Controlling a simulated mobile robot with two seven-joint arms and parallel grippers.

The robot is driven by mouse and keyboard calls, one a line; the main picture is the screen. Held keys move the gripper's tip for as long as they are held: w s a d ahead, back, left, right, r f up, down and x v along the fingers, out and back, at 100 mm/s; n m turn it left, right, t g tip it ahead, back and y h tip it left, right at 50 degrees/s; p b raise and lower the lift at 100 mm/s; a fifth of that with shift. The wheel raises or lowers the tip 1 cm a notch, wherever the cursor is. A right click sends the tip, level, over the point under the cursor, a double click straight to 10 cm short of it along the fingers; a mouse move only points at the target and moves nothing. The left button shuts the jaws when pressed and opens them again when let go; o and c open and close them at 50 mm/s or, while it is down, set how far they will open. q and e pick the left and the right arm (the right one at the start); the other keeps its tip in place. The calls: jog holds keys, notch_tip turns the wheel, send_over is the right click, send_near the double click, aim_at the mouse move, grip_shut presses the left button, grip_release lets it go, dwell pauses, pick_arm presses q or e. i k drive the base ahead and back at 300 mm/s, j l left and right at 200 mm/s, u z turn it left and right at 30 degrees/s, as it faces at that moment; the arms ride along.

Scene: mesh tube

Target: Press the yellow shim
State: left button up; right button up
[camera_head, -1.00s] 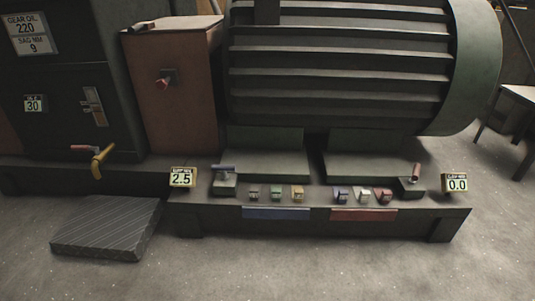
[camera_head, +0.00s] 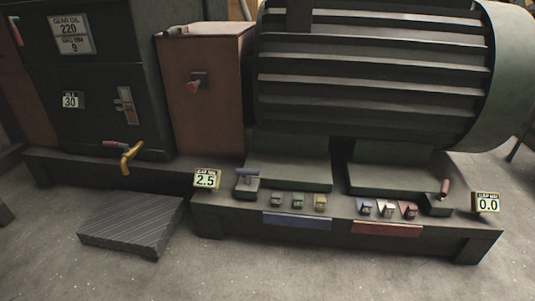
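The yellow shim (camera_head: 320,202) is a small yellowish block on the front ledge of the dark machine base. It is the rightmost of the left group of three, beside a grey one (camera_head: 276,199) and a green one (camera_head: 298,200), above a blue strip (camera_head: 297,220). A second group holds a blue (camera_head: 364,207), a whitish (camera_head: 386,209) and a red block (camera_head: 408,210), above a red strip (camera_head: 386,229). Neither of my grippers is in view.
Display signs read 2.5 (camera_head: 206,179) and 0.0 (camera_head: 486,202) at the ledge's ends. A blue-handled lever (camera_head: 247,182) and a red-handled lever (camera_head: 439,200) flank the blocks. A large finned motor (camera_head: 375,75) stands behind. A ribbed step (camera_head: 130,225) lies left; the floor in front is clear.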

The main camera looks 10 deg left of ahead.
aim_at(320, 202)
jog(key=i+j, duration=0.1)
jog(key=i, duration=0.6)
jog(key=i+j, duration=0.15)
jog(key=i, duration=0.55)
jog(key=l+z, duration=0.05)
